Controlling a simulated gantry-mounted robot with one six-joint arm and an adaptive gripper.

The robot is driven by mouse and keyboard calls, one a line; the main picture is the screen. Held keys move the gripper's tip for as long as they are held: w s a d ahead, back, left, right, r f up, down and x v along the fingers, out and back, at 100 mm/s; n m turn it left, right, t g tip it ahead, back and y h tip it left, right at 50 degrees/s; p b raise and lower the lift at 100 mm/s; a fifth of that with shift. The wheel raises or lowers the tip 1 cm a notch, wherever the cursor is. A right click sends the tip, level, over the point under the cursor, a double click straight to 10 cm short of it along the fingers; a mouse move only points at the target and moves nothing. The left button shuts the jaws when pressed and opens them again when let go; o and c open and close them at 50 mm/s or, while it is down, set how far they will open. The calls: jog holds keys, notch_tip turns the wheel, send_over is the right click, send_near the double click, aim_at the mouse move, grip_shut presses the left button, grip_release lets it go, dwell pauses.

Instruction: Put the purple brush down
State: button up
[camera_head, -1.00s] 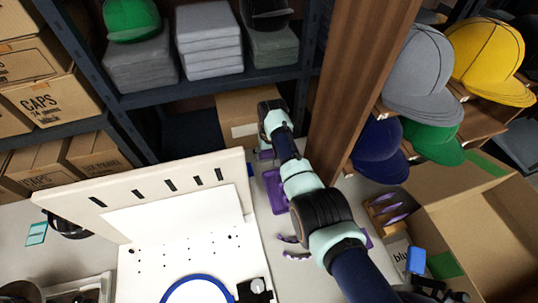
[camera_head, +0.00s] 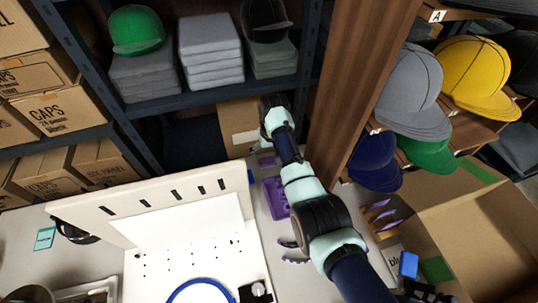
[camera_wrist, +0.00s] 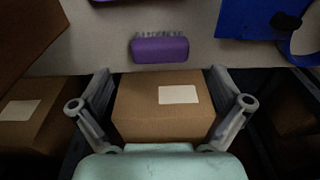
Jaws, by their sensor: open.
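The purple brush (camera_wrist: 160,49) lies on the pale table top near its edge in the wrist view, its grey bristles toward the top of the picture. A small purple piece that looks like it shows beside my arm in the head view (camera_head: 266,161). My gripper (camera_wrist: 160,72) is open and empty. Its two fingers are spread wide, and the brush lies just beyond their tips, apart from both. In the head view the fingers are hidden behind my wrist.
A cardboard box (camera_wrist: 165,120) with a white label is below the table edge, between the fingers in the picture. A blue item (camera_wrist: 250,18) lies at the upper right. A purple tray (camera_head: 276,197), a white pegboard (camera_head: 160,205) and a wooden post (camera_head: 350,90) stand near my arm.

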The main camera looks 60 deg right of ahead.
aim_at(270, 162)
jog(key=r, duration=0.2)
jog(key=r+p, duration=0.1)
jog(key=r, duration=0.2)
jog(key=shift+s+a+r+p, duration=0.25)
jog(key=shift+r+p, duration=0.05)
jog(key=shift+r, duration=0.1)
